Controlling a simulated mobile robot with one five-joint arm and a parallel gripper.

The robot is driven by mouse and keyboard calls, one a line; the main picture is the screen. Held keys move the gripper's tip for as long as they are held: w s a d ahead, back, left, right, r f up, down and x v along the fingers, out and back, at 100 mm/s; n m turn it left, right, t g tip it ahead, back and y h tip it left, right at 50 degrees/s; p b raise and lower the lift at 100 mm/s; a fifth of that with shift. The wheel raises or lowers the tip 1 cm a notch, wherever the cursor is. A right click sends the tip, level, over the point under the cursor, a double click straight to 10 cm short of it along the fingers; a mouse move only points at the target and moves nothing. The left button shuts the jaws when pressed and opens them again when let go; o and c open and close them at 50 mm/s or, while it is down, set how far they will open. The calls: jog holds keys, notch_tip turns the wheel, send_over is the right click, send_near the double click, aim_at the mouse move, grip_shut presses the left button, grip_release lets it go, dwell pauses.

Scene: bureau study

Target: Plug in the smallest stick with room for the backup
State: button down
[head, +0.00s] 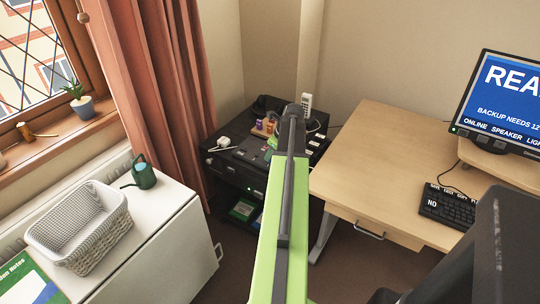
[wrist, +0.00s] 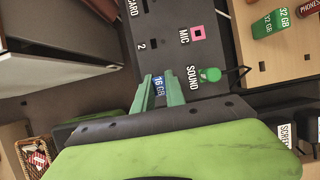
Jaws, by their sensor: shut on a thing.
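In the wrist view my gripper (wrist: 158,92) is shut on a blue stick (wrist: 158,85) marked 16 GB, held between its two green fingertips. The stick's far end points at a dark panel (wrist: 172,50) with printed labels. A small square socket (wrist: 154,43) marked 2 lies just beyond it; I cannot tell whether the stick touches the panel. In the head view the monitor (head: 508,98) reads "BACKUP NEEDS 12", cut off at the edge. My arm hides the gripper there.
A pink MIC socket (wrist: 198,33) and a green SOUND plug (wrist: 210,74) with a black cable sit close right of the stick. In the head view a dark cabinet (head: 232,160) stands in the corner beside a wooden desk (head: 385,150). A basket (head: 100,245) stands at left.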

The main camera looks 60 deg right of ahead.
jog(key=c, duration=1.3)
grip_release()
jog(key=p+v, duration=1.6)
jog(key=v, duration=0.1)
jog(key=shift+r, duration=0.3)
